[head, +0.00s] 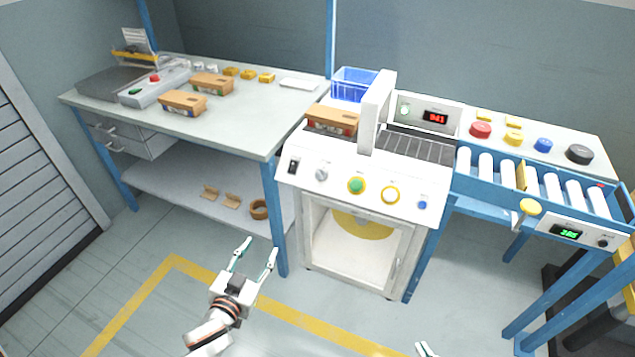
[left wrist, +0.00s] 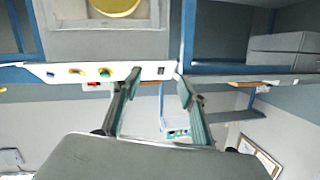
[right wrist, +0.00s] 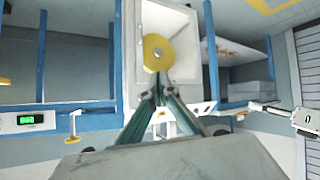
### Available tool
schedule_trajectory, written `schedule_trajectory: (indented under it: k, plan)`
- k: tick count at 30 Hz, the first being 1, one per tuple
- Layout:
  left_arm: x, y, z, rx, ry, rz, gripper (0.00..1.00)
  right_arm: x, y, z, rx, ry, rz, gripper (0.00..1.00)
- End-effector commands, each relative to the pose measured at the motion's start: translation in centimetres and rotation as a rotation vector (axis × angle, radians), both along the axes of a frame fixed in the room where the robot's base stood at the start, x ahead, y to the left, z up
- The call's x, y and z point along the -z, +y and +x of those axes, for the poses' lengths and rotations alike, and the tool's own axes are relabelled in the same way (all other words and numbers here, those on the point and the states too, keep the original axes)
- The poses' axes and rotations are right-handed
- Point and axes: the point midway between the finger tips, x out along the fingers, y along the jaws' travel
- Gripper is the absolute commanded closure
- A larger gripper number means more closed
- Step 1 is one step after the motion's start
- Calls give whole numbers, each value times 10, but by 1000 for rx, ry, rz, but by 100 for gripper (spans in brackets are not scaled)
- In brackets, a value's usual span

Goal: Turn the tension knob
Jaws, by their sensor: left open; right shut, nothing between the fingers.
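A white machine (head: 375,170) stands in the middle of the head view. I cannot read which is the tension knob. My left gripper (head: 258,247) is open and empty, low in front of the machine's left side and apart from it. In the left wrist view a finger covers the grey knob's place. My right gripper (right wrist: 157,82) is shut and empty, barely showing in the head view.
A grey workbench (head: 230,120) with small boxes stands left. A roller conveyor (head: 540,185) stands right, with a yellow-topped lever (head: 530,207) and a control box (head: 575,232) bearing a black knob (head: 603,242). The floor before the machine is clear.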

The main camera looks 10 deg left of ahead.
Motion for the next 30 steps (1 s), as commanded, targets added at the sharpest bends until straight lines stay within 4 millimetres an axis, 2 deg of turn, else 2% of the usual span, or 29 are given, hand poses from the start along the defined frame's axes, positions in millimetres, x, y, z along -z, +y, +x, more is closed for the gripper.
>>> schedule_trajectory:
  k: [1,6,12,16,23,30]
  plan:
    - [-2,-5,25,10,-49,-5,58,12,0,-1,-1,2,-3,100]
    - [-25,-30,92,84,-169,-26,58,35,-1,-4,-3,13,-7,100]
    - [-36,-66,150,197,-212,-46,58,57,-3,-8,-5,25,-14,100]
    - [-37,-81,171,246,-205,-52,58,61,-3,-7,-6,21,-15,100]
    - [-39,-92,187,271,-198,-53,58,64,-3,-6,-5,19,-17,100]
    - [-35,-104,217,270,-196,-53,58,81,-5,-9,-9,32,-30,100]
